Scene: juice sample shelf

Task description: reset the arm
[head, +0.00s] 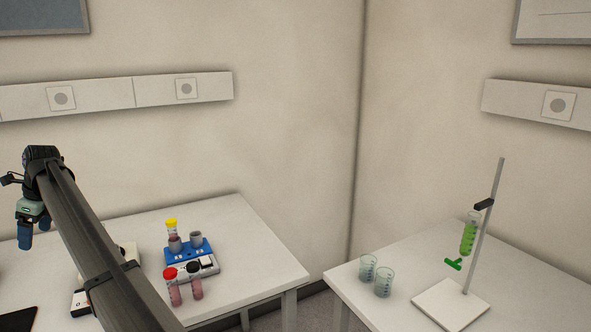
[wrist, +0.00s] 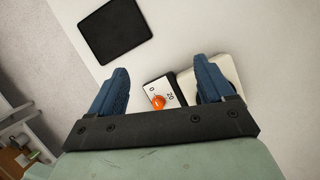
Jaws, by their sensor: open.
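My gripper (head: 30,228) hangs at the left of the head view, at the end of my raised arm, above the left table. In the wrist view its two blue fingers stand wide apart with nothing between them (wrist: 160,75). Below them, on the table, is a white and dark device with an orange-red knob (wrist: 158,102) and printed numbers. My arm hides part of that device in the head view.
Right table: two beakers (head: 383,283), stand (head: 483,235) with green-filled tube (head: 468,238).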

